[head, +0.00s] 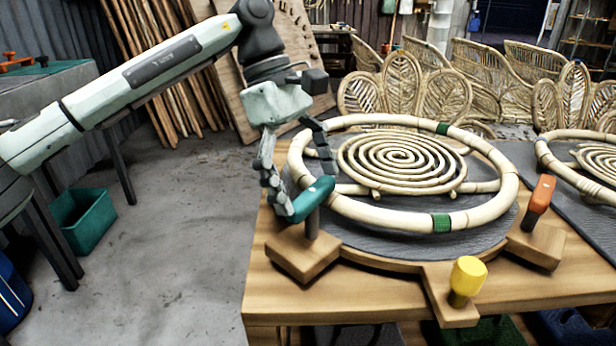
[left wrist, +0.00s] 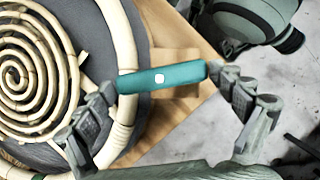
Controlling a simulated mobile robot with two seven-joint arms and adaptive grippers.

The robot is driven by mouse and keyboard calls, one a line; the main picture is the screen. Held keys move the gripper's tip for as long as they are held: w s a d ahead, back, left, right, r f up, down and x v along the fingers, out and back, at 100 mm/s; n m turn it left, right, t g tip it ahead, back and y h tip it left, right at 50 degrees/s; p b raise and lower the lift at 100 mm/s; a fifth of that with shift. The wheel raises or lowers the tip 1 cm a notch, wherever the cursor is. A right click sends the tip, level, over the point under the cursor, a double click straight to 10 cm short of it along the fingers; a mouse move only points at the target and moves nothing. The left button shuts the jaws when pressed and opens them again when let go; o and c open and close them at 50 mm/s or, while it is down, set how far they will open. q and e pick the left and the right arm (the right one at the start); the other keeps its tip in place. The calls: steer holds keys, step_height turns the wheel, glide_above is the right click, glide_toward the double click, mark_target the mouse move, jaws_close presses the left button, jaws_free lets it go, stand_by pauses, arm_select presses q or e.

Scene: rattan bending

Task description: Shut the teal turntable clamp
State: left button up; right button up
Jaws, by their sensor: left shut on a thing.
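The teal turntable clamp (head: 312,200) has a rounded teal lever on a short dark post, on a wooden block at the turntable's near left. In the left wrist view the teal lever (left wrist: 165,77) lies crosswise, with a small white mark on it. My left gripper (head: 307,190) comes down from above and has a fingertip at each end of the lever. In the left wrist view the fingers (left wrist: 162,80) are shut on the lever lengthwise. The round turntable (head: 375,236) carries a rattan ring (head: 390,212) beside the lever. My right gripper is not in view.
An orange clamp (head: 540,195) and a yellow clamp (head: 467,276) stand on other wooden blocks around the turntable. A rattan spiral (head: 400,162) lies inside the ring. Another rattan ring (head: 545,155) is at the right.

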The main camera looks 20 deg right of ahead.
arm_select(q)
steer(key=shift+m+y+p, duration=0.35)
steer(key=shift+m+y, duration=0.05)
steer(key=shift+m, duration=0.8)
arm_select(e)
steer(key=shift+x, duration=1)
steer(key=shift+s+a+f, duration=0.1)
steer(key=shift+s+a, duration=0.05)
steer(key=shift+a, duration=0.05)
arm_select(q)
steer(key=o, duration=0.8)
steer(key=v, duration=1.2)
steer(key=shift+w+d, duration=0.15)
